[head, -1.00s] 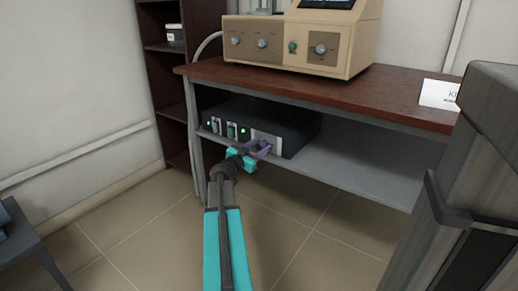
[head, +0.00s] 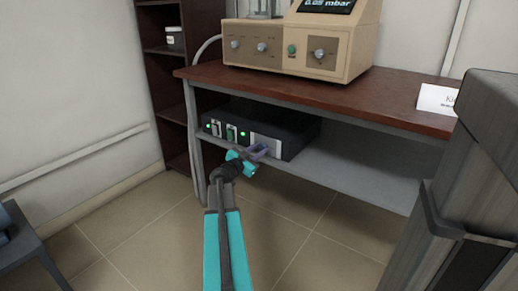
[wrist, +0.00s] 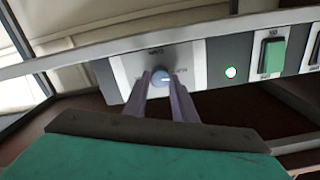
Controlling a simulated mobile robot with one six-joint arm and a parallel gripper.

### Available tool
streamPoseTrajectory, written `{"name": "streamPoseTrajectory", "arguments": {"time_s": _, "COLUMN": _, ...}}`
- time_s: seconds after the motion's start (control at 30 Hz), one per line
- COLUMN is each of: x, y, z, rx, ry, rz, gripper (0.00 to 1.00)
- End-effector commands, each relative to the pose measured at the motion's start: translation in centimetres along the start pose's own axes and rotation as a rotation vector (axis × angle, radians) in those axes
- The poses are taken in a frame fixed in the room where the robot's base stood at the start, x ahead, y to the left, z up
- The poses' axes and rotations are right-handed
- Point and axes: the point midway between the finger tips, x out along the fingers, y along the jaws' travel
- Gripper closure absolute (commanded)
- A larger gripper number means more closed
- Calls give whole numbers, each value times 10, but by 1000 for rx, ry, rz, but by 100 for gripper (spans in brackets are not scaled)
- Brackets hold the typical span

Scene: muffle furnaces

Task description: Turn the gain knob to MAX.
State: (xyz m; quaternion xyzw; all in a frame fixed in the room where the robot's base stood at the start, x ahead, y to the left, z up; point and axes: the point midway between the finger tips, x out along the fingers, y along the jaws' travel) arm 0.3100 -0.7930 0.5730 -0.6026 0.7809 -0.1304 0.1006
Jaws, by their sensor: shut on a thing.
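A knob (wrist: 161,77) with a pale mark sits on a light panel (wrist: 191,62) on the front of a black box (head: 283,129). The small lettering around it is too blurred to read. My gripper (wrist: 163,80) has its two purple fingers on either side of the knob, shut on it. In the head view my gripper (head: 259,149) reaches the right part of the box front and hides the knob.
The box stands on a grey shelf (head: 350,165) under a brown tabletop (head: 400,96). A beige instrument (head: 285,45) stands on top. A grey cabinet (head: 475,170) stands at the right.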

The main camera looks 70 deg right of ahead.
Motion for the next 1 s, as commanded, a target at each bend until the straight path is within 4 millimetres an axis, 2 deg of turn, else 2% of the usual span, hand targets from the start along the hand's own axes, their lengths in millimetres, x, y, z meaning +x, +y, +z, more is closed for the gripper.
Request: {"name": "streamPoseTrajectory", "arguments": {"time_s": 1.0, "x": 3, "y": -1, "z": -1, "rx": 743, "ry": -2, "rz": -6, "gripper": 98}}
